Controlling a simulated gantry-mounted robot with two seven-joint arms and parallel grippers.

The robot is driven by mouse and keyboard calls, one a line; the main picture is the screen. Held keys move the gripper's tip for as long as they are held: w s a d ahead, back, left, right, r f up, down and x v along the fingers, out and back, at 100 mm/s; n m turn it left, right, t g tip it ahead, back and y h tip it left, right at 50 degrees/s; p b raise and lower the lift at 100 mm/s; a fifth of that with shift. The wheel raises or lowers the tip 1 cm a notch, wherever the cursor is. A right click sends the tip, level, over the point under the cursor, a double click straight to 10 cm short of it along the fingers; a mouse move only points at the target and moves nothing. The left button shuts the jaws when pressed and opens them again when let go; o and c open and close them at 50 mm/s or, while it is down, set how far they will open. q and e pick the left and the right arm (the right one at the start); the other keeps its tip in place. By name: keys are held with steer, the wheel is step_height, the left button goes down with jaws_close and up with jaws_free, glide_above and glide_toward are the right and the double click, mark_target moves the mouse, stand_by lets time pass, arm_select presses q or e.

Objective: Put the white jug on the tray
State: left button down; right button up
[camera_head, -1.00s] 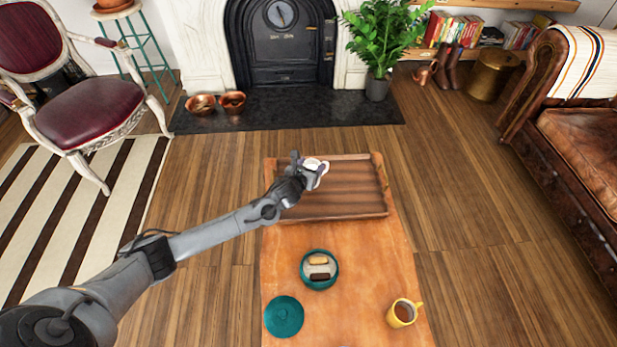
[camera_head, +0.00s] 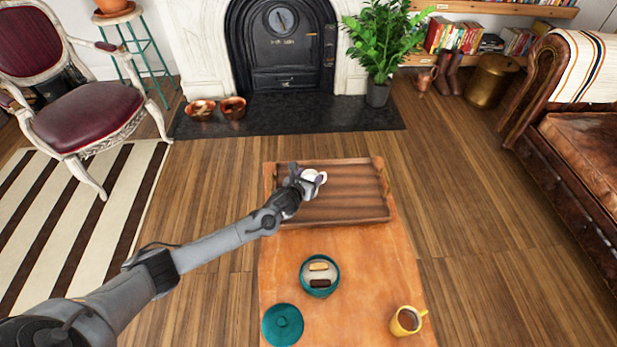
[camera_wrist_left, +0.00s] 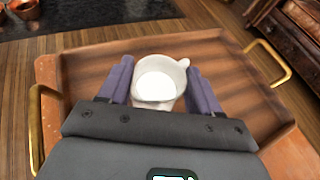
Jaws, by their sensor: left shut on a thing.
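The white jug (camera_head: 313,176) is between the fingers of my left gripper (camera_head: 304,180), over the wooden tray (camera_head: 350,205). In the left wrist view the jug (camera_wrist_left: 160,80) shows its open top and pale inside, with a finger on each side. My left gripper (camera_wrist_left: 160,88) is shut on it. The tray (camera_wrist_left: 85,75) has brass handles and lies at the far end of the orange-brown table. I cannot tell whether the jug's base touches the tray, as its lower part is hidden. My right gripper is not in view.
On the table nearer me are a teal bowl with biscuits (camera_head: 334,284), a teal lid (camera_head: 283,325) and a yellow mug (camera_head: 406,320). The right part of the tray is bare. A fireplace (camera_head: 285,60) stands beyond, an armchair (camera_head: 85,115) left, a leather sofa (camera_head: 570,140) right.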

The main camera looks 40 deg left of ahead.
arm_select(q)
steer(key=shift+c, duration=1)
jaws_free()
